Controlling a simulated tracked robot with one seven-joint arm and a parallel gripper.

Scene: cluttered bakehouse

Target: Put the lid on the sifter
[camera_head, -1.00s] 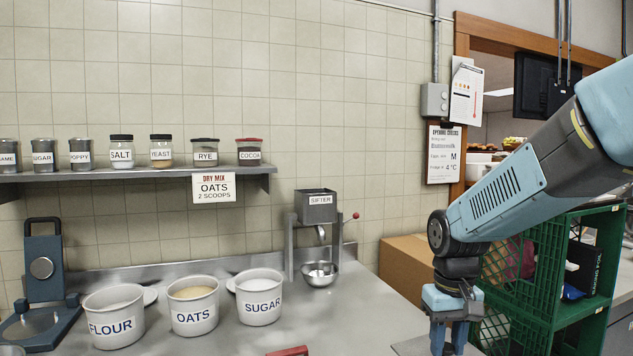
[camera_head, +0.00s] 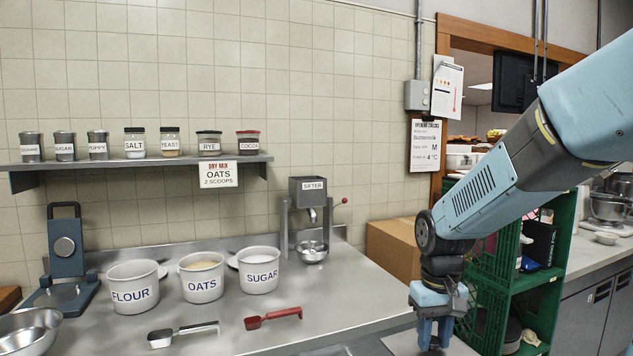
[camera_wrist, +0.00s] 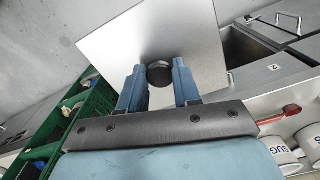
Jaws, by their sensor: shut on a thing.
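The sifter (camera_head: 308,191) is a grey metal box on a stand, in the middle of the head view against the wall. It has a red-knobbed crank on its right and a steel bowl (camera_head: 312,252) below its spout. My gripper (camera_head: 433,345) is at the lower right of the head view, to the right of the sifter and nearer to me. In the wrist view my gripper (camera_wrist: 159,84) is shut on the dark round knob of the lid (camera_wrist: 190,35), a flat square grey metal plate.
Flour, oats and sugar tubs (camera_head: 259,271) stand left of the sifter. A black-handled scoop (camera_head: 180,334) and a red scoop (camera_head: 273,318) lie on the counter in front. A cardboard box (camera_head: 392,245) and green crates (camera_head: 520,290) are on the right. A shelf (camera_head: 140,163) holds several jars.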

